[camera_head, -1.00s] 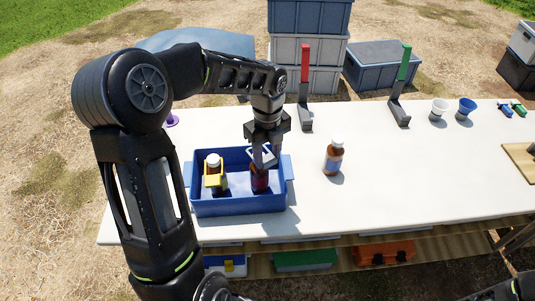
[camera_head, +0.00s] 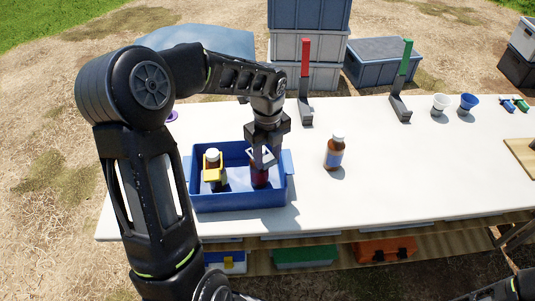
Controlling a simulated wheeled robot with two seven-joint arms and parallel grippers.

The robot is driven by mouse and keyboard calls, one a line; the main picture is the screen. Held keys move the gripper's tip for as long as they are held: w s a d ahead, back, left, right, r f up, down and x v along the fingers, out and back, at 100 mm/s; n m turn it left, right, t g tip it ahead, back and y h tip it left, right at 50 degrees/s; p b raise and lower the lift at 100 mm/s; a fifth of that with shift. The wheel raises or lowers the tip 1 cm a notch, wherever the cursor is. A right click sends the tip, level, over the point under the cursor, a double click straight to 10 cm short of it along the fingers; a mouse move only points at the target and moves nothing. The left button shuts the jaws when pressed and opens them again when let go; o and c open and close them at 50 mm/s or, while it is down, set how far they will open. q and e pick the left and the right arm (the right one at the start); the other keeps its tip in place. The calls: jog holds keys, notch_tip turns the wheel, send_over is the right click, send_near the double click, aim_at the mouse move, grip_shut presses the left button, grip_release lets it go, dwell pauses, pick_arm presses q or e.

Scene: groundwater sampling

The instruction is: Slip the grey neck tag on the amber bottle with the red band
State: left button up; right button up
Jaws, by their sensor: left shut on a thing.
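My left gripper (camera_head: 264,155) points down over the right half of the blue tray (camera_head: 240,202). It is shut on the grey neck tag (camera_head: 261,153), a small pale frame at the top of a dark amber bottle with a red band (camera_head: 259,178). The fingers and tag cover the bottle's cap and neck, so I cannot tell whether the tag is around the neck or just above it. The bottle stands upright in the tray. Only part of my right arm shows at the bottom right; its gripper is out of view.
An amber bottle with a blue-white label (camera_head: 334,154) stands on the white table (camera_head: 400,170). Red (camera_head: 305,72) and green (camera_head: 405,65) posts and two cups stand behind.

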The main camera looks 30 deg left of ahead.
pick_arm(q)
jog(key=shift+f, duration=0.55)
jog(key=o, duration=1.1)
jog(key=shift+c, duration=0.2)
notch_tip(320, 180, up, 8)
jog(key=shift+f+b, duration=0.1)
jog(key=shift+b, duration=0.5)
